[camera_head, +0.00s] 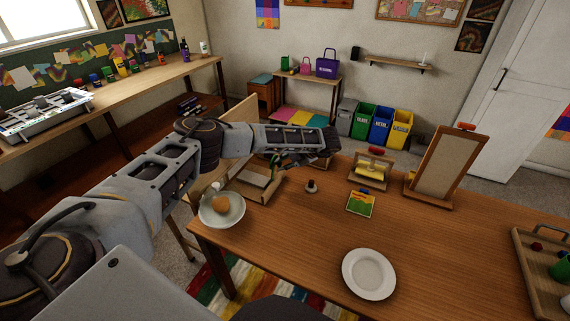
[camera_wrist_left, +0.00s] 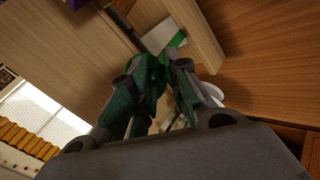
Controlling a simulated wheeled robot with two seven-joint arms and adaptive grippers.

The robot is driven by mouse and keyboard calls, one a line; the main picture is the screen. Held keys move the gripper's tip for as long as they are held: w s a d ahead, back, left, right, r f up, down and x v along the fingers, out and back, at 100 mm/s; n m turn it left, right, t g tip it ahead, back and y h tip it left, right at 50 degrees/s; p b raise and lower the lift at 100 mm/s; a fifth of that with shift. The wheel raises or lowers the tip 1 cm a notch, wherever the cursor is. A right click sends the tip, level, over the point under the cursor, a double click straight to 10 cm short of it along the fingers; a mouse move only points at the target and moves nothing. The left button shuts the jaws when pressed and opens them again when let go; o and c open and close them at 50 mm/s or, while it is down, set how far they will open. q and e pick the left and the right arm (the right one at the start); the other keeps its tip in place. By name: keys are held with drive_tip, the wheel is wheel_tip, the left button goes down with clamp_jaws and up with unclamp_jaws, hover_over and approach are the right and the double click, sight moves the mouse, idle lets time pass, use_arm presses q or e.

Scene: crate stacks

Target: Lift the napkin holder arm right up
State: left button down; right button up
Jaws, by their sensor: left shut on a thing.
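The napkin holder (camera_head: 264,196) is a low wooden tray on the left part of the table, with pale napkins (camera_head: 254,174) in it. My left gripper (camera_head: 277,164) reaches over its right side from above. In the left wrist view its green fingers (camera_wrist_left: 166,62) are close together, shut on a thin part at the holder, which looks like its arm (camera_wrist_left: 152,42). The fingers hide most of that arm, so its tilt is hard to tell. The white napkins (camera_wrist_left: 176,40) and a wooden wall of the holder (camera_wrist_left: 201,38) show just beyond the fingertips. My right gripper is in neither view.
A bowl with a round brown thing (camera_head: 222,222) stands at the table's left edge. A small dark-topped knob (camera_head: 311,187), a picture card (camera_head: 360,203), a wooden stand (camera_head: 371,172) and an upright framed board (camera_head: 447,165) stand to the right. A white plate (camera_head: 369,293) lies in front.

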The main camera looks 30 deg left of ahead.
use_arm(q)
drive_tip(key=shift+s+a+f, duration=0.2)
drive_tip(key=shift+s+f, duration=0.2)
drive_tip(key=shift+f, duration=0.4)
drive_tip(key=c, duration=1.6)
unclamp_jaws()
drive_tip(key=shift+c, duration=0.2)
drive_tip(key=o, duration=0.3)
drive_tip(key=shift+a+f, duration=0.1)
drive_tip(key=shift+a, duration=0.2)
drive_tip(key=shift+o, duration=0.2)
drive_tip(key=v, duration=1.2)
drive_tip(key=shift+w+r, duration=0.2)
drive_tip(key=shift+r, duration=0.1)
